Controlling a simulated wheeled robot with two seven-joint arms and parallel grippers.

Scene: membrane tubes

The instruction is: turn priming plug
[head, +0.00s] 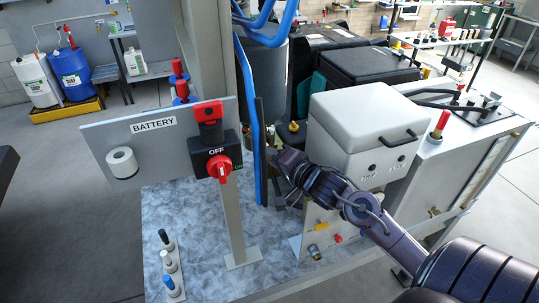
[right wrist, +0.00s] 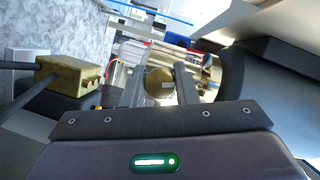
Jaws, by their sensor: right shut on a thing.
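My right arm comes in from the right in the head view. Its gripper (head: 283,198) is low beside the blue upright panel edge, in front of the machine. In the right wrist view the two dark fingers of my right gripper (right wrist: 160,88) are shut on a round brass plug (right wrist: 160,80), which I take as the priming plug. White and reddish tubes (right wrist: 130,50) show behind it. In the head view I cannot make out the plug at the gripper. My left gripper is not in view.
A battery panel (head: 150,150) with a red rotary switch (head: 219,168) stands left of my gripper. A white box (head: 350,125) with a black handle is close on the right. A brass block (right wrist: 70,72) with dark rods lies left of the fingers in the wrist view.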

